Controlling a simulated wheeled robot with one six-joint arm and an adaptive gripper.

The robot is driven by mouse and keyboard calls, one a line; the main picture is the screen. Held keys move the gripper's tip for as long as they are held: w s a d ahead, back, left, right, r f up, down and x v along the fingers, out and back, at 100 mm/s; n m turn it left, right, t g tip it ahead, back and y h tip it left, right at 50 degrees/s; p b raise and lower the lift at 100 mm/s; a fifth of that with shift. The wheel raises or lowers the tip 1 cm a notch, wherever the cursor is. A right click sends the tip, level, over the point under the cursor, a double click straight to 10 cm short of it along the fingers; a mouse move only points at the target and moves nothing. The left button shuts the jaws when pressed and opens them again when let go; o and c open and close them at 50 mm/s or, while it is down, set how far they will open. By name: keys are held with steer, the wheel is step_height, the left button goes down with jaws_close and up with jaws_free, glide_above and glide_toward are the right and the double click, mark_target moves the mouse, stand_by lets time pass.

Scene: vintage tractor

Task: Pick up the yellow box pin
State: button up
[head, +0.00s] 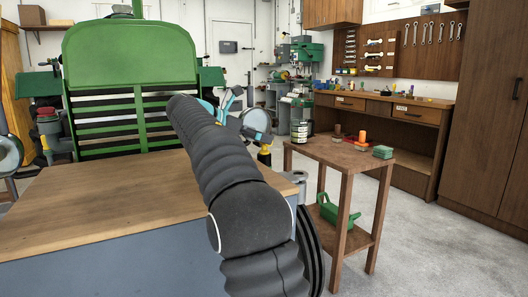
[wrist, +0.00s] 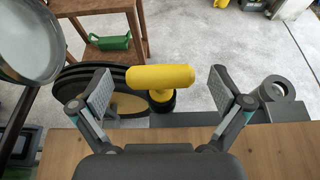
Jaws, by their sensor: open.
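The yellow box pin (wrist: 160,77) is a T-shaped yellow piece with a rounded crossbar and a black lower part, seen in the wrist view beyond the wooden surface's edge. It also shows in the head view (head: 264,158), partly hidden, just right of my arm. My gripper (wrist: 162,88) is open and empty, with one finger left and one right of the pin in the wrist view. A gap shows between each finger and the crossbar; I cannot tell the depth between them. In the head view my gripper (head: 228,104) is partly hidden by my arm.
A round lamp (wrist: 28,40) stands close to the left finger's side. A wooden surface (head: 90,195) lies in front, with a green tractor part (head: 130,55) behind. A side table (head: 335,152) at the right holds small items, with a green toolbox (head: 337,213) below.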

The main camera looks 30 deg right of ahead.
steer(key=shift+d+f, duration=0.1)
steer(key=shift+d, duration=0.1)
steer(key=c, duration=1.3)
